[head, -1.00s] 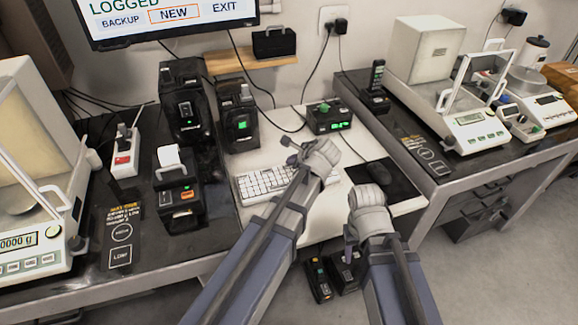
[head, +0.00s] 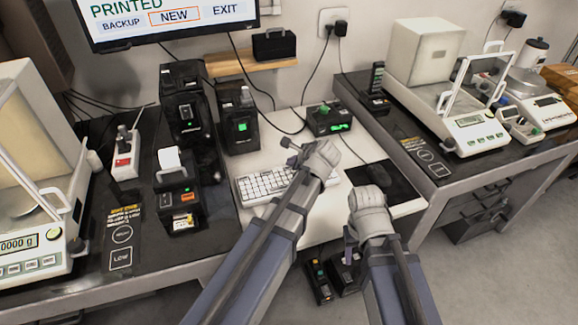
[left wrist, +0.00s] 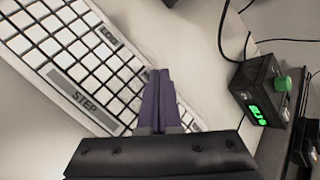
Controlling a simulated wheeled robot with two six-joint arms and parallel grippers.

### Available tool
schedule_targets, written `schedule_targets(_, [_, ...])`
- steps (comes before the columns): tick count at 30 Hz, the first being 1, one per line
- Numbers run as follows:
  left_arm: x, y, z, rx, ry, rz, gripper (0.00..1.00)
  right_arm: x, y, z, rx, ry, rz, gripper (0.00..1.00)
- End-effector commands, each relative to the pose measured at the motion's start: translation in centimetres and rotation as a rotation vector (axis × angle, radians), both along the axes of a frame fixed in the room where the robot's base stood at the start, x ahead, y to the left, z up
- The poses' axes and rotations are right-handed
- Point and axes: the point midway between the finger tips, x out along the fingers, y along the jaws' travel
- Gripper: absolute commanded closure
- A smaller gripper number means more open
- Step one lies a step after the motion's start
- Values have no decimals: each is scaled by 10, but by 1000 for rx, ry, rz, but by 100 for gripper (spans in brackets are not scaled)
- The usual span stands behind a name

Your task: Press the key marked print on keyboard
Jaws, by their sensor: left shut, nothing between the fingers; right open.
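The white keyboard (head: 262,186) lies on the pale middle worktop, partly behind my left arm. In the left wrist view its light keys (left wrist: 45,45) fill the upper left, with a dark STEP label on its edge; I cannot read a print key. My left gripper (left wrist: 160,78) is shut and empty, its purple fingers over one end of the keyboard. I cannot tell whether they touch a key. In the head view the left gripper (head: 291,148) is small and partly hidden. My right gripper (head: 349,240) is open, low in front of the worktop. The monitor (head: 170,18) reads PRINTED.
A label printer (head: 176,196) stands left of the keyboard, a pale label at its front. A small box with a green knob (head: 328,121) stands behind. Balances stand on both side tables.

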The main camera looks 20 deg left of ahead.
Motion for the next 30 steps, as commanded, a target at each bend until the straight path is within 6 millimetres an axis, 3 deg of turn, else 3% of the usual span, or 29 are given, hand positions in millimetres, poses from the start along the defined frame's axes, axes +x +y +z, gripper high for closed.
schedule_targets(3, [0, 0, 8, 0, 0, 0, 100, 0, 0, 8, 0, 0, 0, 50])
schedule_targets(16, [0, 0, 11, 0, 0, 0, 100, 0, 0, 11, 0, 0, 0, 50])
schedule_targets(30, [0, 0, 54, 0, 0, 0, 100, 0, 0, 54, 0, 0, 0, 50])
